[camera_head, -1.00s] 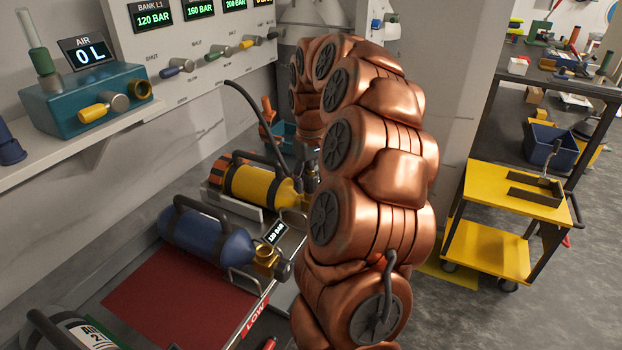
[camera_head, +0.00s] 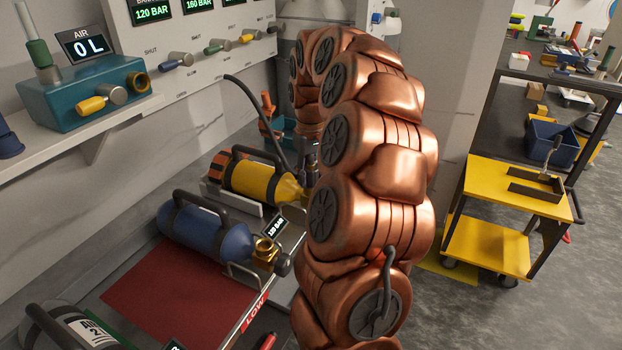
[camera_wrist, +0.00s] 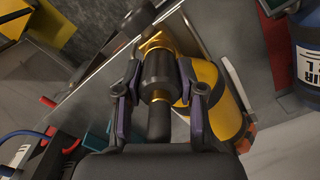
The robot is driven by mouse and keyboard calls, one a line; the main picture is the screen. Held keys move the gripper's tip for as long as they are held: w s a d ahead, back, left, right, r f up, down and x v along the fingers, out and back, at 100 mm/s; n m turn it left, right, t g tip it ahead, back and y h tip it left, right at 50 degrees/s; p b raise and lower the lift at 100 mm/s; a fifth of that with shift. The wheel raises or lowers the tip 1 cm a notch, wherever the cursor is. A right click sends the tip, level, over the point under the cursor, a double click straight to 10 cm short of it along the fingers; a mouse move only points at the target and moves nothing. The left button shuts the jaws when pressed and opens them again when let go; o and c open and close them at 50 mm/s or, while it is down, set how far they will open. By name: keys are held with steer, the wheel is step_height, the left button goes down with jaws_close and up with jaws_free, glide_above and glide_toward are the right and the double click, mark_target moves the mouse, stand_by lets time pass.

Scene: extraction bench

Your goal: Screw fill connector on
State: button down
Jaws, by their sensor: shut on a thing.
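A yellow cylinder (camera_head: 262,181) with black bands lies in a cradle on the bench. Its valve end points right and is partly hidden by my copper-coloured arm. In the wrist view the same cylinder (camera_wrist: 208,100) lies behind my gripper, with a brass valve part (camera_wrist: 157,42) just beyond the held piece. My gripper (camera_wrist: 158,88) is shut on the dark, round fill connector (camera_wrist: 158,72), with purple-padded fingers on both sides. The connector lines up roughly with the brass part; I cannot tell whether the threads are engaged. A black hose (camera_head: 254,112) curves down toward this spot.
A white cylinder (camera_head: 75,332) is at lower left. A yellow cart (camera_head: 515,190) stands at right.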

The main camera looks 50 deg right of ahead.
steer(key=shift+f+m+b, duration=0.35)
steer(key=shift+m+b, duration=0.6)
steer(key=shift+m, duration=0.25)
steer(key=m+b, duration=0.3)
steer(key=m, duration=0.1)
steer(key=m+b, duration=0.3)
steer(key=m, duration=0.3)
steer(key=shift+r+m, duration=0.1)
steer(key=shift+m, duration=0.2)
steer(key=m+b, duration=0.2)
steer(key=m, duration=0.4)
steer(key=shift+r+m+b, duration=0.1)
steer(key=shift+m+b, duration=0.3)
steer(key=m, duration=0.7)
steer(key=shift+b, duration=0.35)
steer(key=c, duration=0.7)
jaws_free()
